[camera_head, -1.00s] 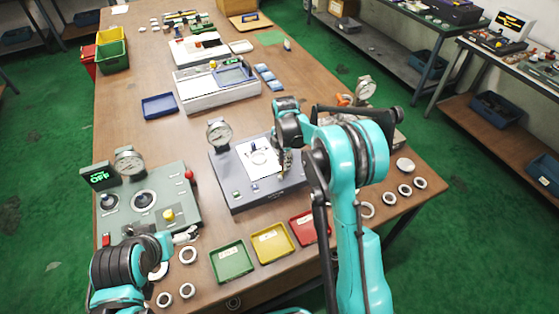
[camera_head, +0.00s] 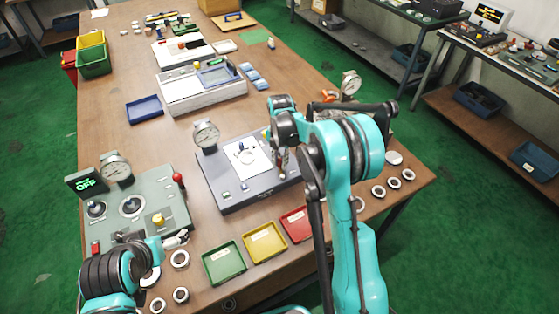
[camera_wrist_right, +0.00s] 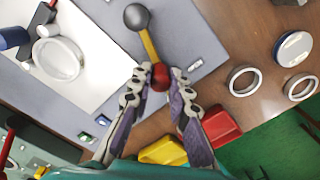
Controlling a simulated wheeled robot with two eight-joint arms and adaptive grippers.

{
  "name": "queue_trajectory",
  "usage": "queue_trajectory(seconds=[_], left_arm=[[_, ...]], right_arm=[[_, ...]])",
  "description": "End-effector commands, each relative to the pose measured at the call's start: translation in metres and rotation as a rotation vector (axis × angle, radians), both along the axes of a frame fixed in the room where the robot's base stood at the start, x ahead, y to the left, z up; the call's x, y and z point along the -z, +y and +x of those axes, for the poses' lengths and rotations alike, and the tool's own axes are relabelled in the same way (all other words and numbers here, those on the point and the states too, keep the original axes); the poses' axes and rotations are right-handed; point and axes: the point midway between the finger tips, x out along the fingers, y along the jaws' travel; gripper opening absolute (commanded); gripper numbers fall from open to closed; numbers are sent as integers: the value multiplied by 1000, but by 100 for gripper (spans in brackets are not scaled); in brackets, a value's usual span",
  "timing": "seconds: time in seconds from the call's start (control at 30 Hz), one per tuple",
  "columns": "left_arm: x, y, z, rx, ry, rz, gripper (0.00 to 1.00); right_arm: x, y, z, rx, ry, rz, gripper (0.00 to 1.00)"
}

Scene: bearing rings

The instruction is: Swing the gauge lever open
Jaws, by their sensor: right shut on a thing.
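The gauge station (camera_head: 232,199) is a dark grey block with a white plate and a round dial (camera_head: 206,134) at its back left. In the right wrist view the lever (camera_wrist_right: 149,45) has a yellow shaft, a black ball at one end and a red grip at the other. My right gripper (camera_wrist_right: 159,82) is shut on the red grip, at the station's edge. In the head view my right gripper (camera_head: 281,160) is at the station's right side, and my arm hides part of that side. My left gripper (camera_head: 177,239) is low at the left; its fingers are unclear.
A metal ring (camera_wrist_right: 58,60) lies on the white plate. Green (camera_head: 224,263), yellow (camera_head: 265,243) and red (camera_head: 297,224) trays stand in front of the station. Loose rings lie at both sides. A grey-green panel (camera_head: 150,190) with a red-knobbed lever stands at the left.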

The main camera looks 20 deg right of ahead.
Motion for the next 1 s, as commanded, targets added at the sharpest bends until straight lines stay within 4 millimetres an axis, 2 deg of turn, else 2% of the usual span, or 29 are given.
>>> queue_trajectory(seconds=[0.2, 0.23, 0.3, 0.67, 0.77, 1.0], left_arm=[[0, 0, 0, 0, 0, 0, 100], [0, 0, 0, 0, 0, 0, 100], [0, 0, 0, 0, 0, 0, 100], [0, 0, 0, 0, 0, 0, 100], [0, 0, 0, 0, 0, 0, 100], [0, 0, 0, 0, 0, 0, 100]], right_arm=[[0, -1, 0, 1, 0, -1, 0], [0, -1, 0, 1, 0, -1, 20], [0, -1, 0, 1, 0, -1, 38], [-3, 0, 0, 2, 0, -1, 39], [-14, 0, 0, 2, 0, -1, 39], [-65, -1, 0, 2, 0, -1, 39]])
